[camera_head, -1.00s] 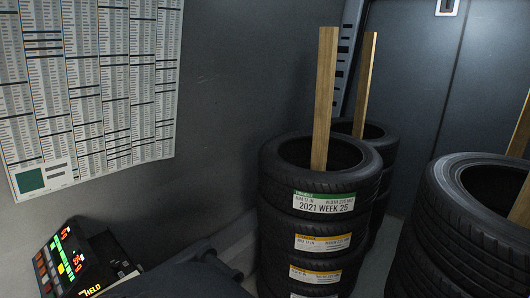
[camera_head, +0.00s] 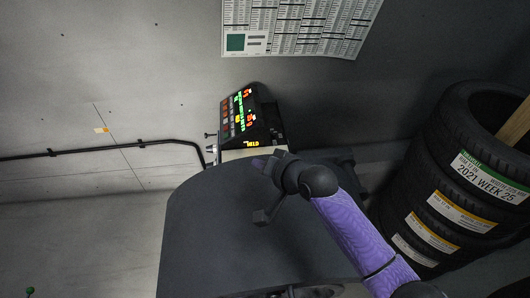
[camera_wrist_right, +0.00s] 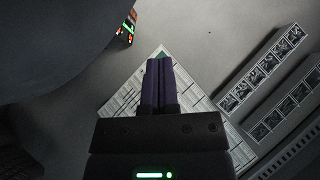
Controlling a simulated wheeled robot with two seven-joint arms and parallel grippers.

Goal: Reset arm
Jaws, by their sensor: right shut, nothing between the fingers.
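My right arm, in a purple sleeve, reaches in from the lower right in the head view. My right gripper (camera_head: 260,164) is in front of the machine's lit panel and over its dark hood. In the right wrist view, the two purple fingers of the right gripper (camera_wrist_right: 160,66) are together with nothing between them. The wall chart shows behind them. My left gripper is in neither view.
A machine with a large dark hood (camera_head: 205,225) and a lit display panel (camera_head: 240,118) stands before the arm. A stack of labelled tyres (camera_head: 445,185) stands at right. A printed chart (camera_head: 300,28) hangs on the wall.

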